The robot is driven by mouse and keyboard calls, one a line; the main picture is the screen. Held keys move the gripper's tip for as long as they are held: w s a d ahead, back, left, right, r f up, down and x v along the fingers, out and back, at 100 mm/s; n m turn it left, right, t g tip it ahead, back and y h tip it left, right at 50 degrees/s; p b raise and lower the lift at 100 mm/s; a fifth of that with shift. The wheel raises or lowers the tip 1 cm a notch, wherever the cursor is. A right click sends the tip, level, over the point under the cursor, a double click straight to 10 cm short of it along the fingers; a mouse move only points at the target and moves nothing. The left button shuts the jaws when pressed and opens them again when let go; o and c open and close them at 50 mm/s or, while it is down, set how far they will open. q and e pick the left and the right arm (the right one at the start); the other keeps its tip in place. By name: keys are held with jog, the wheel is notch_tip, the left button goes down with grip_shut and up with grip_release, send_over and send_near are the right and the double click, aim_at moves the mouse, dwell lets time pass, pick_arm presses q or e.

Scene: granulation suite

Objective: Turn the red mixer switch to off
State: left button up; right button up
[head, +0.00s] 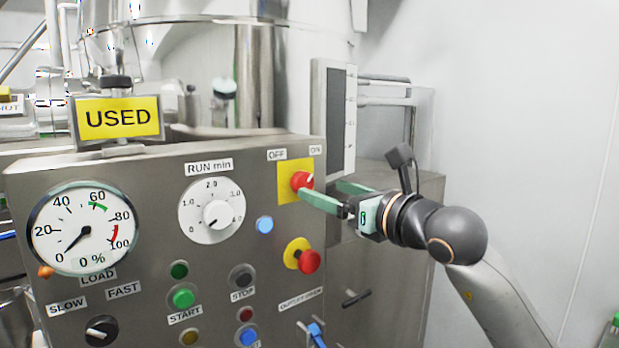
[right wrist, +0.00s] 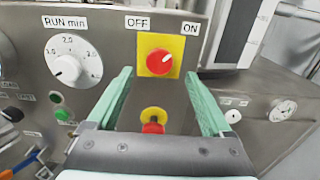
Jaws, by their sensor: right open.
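The red mixer switch (head: 301,181) is a round knob on a yellow square plate on the steel panel, between the OFF label (head: 277,155) and the ON label (head: 316,149). In the right wrist view the red switch (right wrist: 158,61) has a white mark pointing up and right, toward ON. My right gripper (head: 329,192) is open, its green fingers pointing at the panel just below and right of the knob. In the right wrist view my right gripper (right wrist: 160,76) has one finger on each side of the switch, with nothing held. My left gripper is not in view.
A red emergency button (head: 309,262) on a yellow ring sits below the switch. A RUN min dial (head: 212,211), a load gauge (head: 84,229) and several push buttons share the panel. A yellow USED sign (head: 119,118) stands on top. A lower steel cabinet (head: 390,262) is at right.

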aim_at(305, 184)
jog(key=p+x, duration=0.1)
jog(key=x, duration=0.5)
jog(key=shift+s, duration=0.1)
grip_shut()
dwell(0.6)
jog(key=shift+f, duration=0.1)
